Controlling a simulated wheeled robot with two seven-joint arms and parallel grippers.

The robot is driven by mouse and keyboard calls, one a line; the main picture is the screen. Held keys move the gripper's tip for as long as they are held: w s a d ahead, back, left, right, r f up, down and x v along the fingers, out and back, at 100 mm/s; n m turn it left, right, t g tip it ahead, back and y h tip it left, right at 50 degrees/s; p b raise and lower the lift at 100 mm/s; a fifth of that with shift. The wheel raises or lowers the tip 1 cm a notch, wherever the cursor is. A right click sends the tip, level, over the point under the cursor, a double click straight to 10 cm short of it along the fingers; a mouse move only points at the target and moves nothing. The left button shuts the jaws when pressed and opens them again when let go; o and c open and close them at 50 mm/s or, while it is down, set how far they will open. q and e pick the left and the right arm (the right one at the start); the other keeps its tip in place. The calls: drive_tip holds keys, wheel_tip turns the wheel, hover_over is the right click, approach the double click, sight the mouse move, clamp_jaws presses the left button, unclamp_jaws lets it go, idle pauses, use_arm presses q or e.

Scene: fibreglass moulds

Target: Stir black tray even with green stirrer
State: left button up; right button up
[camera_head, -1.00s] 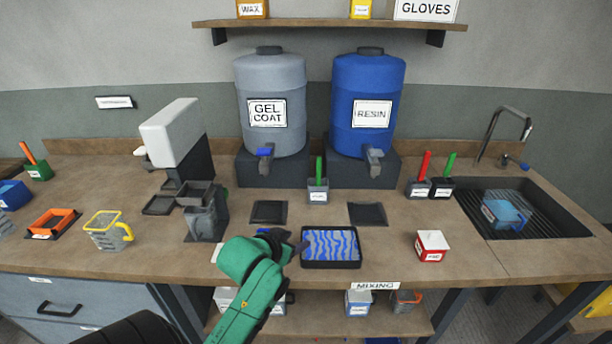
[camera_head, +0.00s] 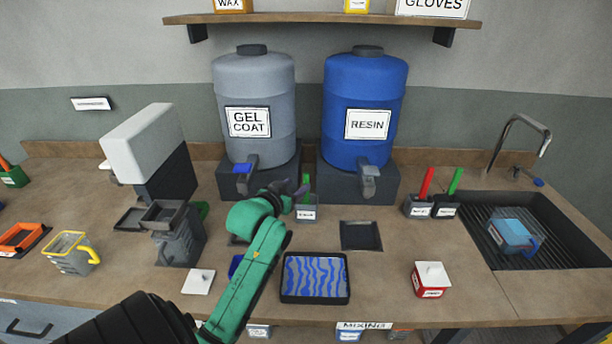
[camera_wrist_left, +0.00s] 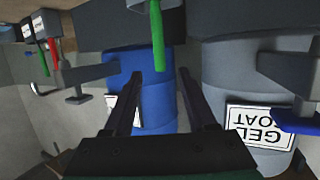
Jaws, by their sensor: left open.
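The black tray (camera_head: 315,299) sits on the counter at the front middle and holds pale grey material streaked with wavy blue lines. A green stirrer (camera_head: 306,183) stands upright in a small grey holder (camera_head: 306,213) in front of the drums. It also shows in the left wrist view (camera_wrist_left: 159,38), hanging from the top because that view is upside down. My left gripper (camera_head: 296,189) is open and empty just left of this stirrer. In the left wrist view its fingertips (camera_wrist_left: 159,74) point at the stirrer, which lines up with the gap between them. My right gripper is out of view.
The gel coat drum (camera_head: 253,90) and resin drum (camera_head: 364,90) stand behind. Another green stirrer (camera_head: 455,181) and a red one (camera_head: 426,182) stand right, near the sink (camera_head: 575,255). A red box (camera_head: 430,283) lies right of the tray. A dark square plate (camera_head: 361,236) lies behind it.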

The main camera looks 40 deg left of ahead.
sight(305, 179)
use_arm(q)
drive_tip(key=x, duration=0.5)
drive_tip(key=shift+w+p, duration=0.25)
drive_tip(key=shift+p, duration=0.1)
drive_tip(key=x, duration=0.5)
drive_tip(key=shift+w+f, duration=0.15)
drive_tip(key=shift+f, duration=0.15)
drive_tip(key=shift+a, duration=0.1)
drive_tip(key=shift+f, duration=0.1)
clamp_jaws()
wheel_tip(305, 179, up, 11)
drive_tip(key=p, duration=0.9)
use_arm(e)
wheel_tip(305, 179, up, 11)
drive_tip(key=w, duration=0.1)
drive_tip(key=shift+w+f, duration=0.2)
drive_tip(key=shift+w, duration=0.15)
